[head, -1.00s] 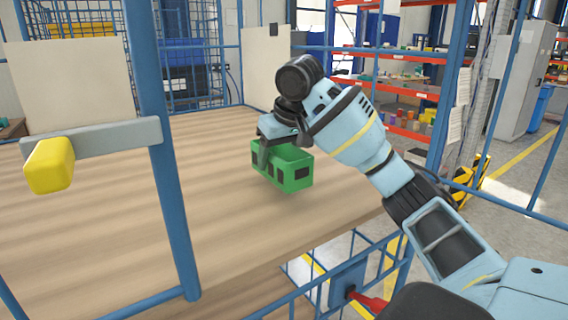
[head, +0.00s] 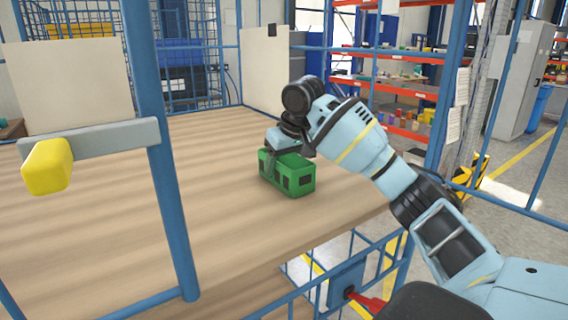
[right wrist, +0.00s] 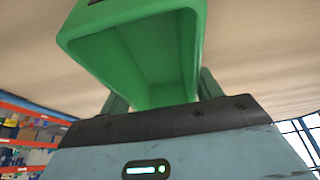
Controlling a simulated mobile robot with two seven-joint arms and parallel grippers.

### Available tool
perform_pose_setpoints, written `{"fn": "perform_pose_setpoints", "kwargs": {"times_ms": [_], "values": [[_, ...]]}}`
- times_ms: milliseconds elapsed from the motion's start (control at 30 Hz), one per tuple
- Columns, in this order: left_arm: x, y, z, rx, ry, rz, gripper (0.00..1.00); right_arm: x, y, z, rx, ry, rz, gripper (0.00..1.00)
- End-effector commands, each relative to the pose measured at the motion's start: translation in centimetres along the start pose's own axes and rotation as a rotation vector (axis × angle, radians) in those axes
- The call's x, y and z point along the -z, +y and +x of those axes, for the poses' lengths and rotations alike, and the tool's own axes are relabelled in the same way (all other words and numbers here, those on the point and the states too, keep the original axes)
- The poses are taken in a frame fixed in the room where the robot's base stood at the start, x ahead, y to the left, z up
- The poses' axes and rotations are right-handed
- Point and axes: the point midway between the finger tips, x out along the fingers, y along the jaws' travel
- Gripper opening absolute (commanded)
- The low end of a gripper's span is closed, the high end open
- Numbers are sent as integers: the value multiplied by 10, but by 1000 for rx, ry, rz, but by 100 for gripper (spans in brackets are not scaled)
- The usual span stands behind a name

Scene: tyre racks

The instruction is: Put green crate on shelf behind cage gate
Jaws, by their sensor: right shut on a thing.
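The green crate (head: 299,182) is upright at the wooden shelf (head: 110,235) inside the blue cage. I cannot tell whether its base touches the wood. My right gripper (head: 271,163) reaches in from the right and is shut on the crate's near-left wall; the fingertips are partly hidden. In the right wrist view the green crate (right wrist: 140,45) fills the top middle, open and empty inside, with the fingers at its wall. The cage gate (head: 348,285) shows at the lower right, with a red handle. My left gripper is not in view.
A blue cage post (head: 165,150) with a yellow-ended grey bar (head: 95,140) stands at the left. Pale panels (head: 265,70) stand at the back. Red racks (head: 400,90) with parts are beyond the cage. The shelf's left and middle are bare.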

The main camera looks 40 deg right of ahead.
Motion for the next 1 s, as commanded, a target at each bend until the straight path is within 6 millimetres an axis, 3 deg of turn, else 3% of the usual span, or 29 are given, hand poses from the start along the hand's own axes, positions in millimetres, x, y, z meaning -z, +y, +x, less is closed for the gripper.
{"fn": "perform_pose_setpoints", "kwargs": {"times_ms": [233, 267, 400, 767, 1000], "values": [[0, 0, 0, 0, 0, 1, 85, -1, 0, 2, 1, 1, 0, 32], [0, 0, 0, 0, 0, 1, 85, -1, 0, 2, 0, -1, 0, 67], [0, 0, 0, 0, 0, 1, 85, -1, 0, 2, 0, -1, 0, 85], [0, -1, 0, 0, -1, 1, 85, 1, 0, -1, 1, 0, 0, 85], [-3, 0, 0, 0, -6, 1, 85, 1, -1, -36, 2, 2, -1, 85]]}}
